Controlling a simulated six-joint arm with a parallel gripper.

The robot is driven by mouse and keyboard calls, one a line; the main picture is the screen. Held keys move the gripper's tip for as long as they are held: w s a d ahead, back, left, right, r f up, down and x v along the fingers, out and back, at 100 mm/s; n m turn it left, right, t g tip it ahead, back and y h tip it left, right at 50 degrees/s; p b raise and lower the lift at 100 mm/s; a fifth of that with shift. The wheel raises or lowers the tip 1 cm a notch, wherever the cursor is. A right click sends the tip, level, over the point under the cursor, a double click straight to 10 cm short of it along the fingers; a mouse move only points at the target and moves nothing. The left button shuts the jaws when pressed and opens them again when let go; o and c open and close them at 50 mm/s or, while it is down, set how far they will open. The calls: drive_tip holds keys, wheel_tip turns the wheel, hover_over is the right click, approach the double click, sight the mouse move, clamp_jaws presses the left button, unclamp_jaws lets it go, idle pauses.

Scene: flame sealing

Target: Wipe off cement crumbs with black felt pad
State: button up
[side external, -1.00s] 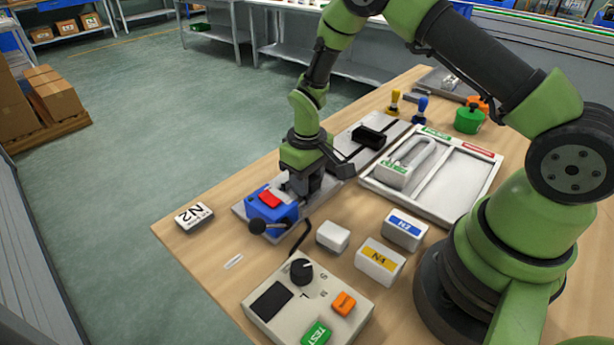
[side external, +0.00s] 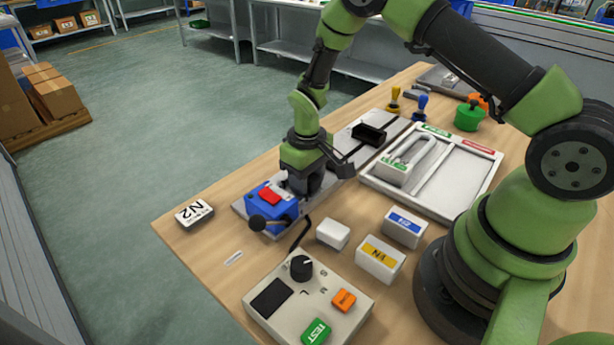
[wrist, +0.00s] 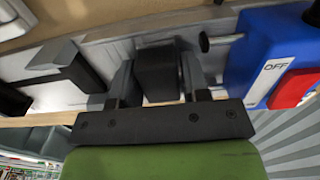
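My gripper (side external: 308,188) is low over the grey rail, just behind the blue clamp unit (side external: 270,207) with its red block. In the wrist view my gripper (wrist: 157,85) has its two fingers on either side of a dark block, which looks like the black felt pad (wrist: 157,70). The fingers appear closed on it. The blue unit (wrist: 262,50), marked OFF, is close to the right of the fingers in the wrist view. The pad's lower face and its contact with the rail are hidden. Cement crumbs cannot be made out.
A black open holder (side external: 368,136) sits farther along the rail. A white tray (side external: 432,205) with a padlock-shaped piece lies to the right. A green pot (side external: 469,117) is at back.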

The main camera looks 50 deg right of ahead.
drive_tip(key=shift+r, duration=0.3)
idle(0.4)
drive_tip(key=c, duration=0.7)
drive_tip(key=shift+a, duration=0.1)
drive_tip(key=shift+a, duration=0.8)
drive_tip(key=shift+d, duration=0.15)
